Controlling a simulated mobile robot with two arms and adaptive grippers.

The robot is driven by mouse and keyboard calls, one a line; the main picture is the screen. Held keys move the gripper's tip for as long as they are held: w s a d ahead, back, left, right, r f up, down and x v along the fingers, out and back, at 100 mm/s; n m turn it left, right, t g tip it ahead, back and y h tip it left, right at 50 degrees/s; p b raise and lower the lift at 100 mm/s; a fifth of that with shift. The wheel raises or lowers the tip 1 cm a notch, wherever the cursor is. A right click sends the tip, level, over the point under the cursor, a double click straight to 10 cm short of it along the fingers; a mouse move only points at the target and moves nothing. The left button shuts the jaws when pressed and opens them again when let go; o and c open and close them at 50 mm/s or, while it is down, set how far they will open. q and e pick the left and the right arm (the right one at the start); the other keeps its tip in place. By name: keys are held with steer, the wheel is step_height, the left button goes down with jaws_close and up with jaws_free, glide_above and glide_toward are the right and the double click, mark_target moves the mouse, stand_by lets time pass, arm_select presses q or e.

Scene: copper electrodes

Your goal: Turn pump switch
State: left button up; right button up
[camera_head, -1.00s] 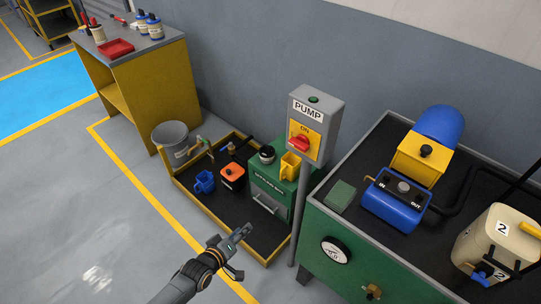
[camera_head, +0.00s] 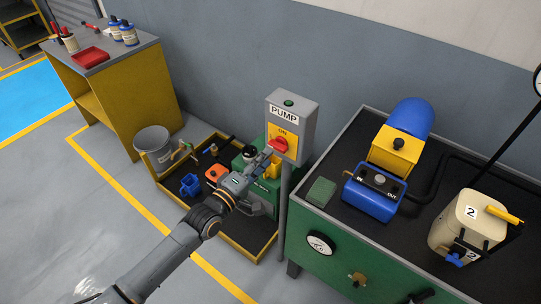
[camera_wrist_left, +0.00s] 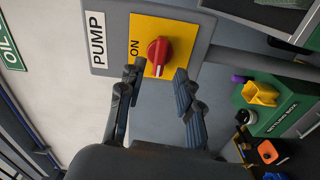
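The grey pump switch box (camera_head: 300,106) stands on a post and bears a PUMP label and a yellow plate marked ON. Its red rotary knob (camera_head: 279,145) sits on the yellow plate. The knob also shows in the left wrist view (camera_wrist_left: 158,56), just beyond the fingertips. My left gripper (camera_head: 267,156) is in front of the switch box, close to the knob. In the left wrist view its two fingers (camera_wrist_left: 158,72) are apart, one on each side of the knob's lower part. I cannot tell whether they touch it. My right gripper is not in view.
A green-sided bench (camera_head: 300,219) with a blue and yellow pump (camera_head: 373,195) and a beige canister (camera_head: 460,222) stands to the right. Below the switch, a yellow-edged floor tray (camera_head: 228,240) holds a green box and small containers. A yellow workbench (camera_head: 128,98) stands at the left.

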mark_target(276, 149)
arm_select(q)
steer(key=b+x, duration=0.1)
steer(key=x, duration=0.2)
steer(key=shift+w+d, duration=0.1)
steer(key=shift+w, duration=0.1)
steer(key=shift+w+d, duration=0.2)
steer(key=shift+w, duration=0.1)
jaws_close()
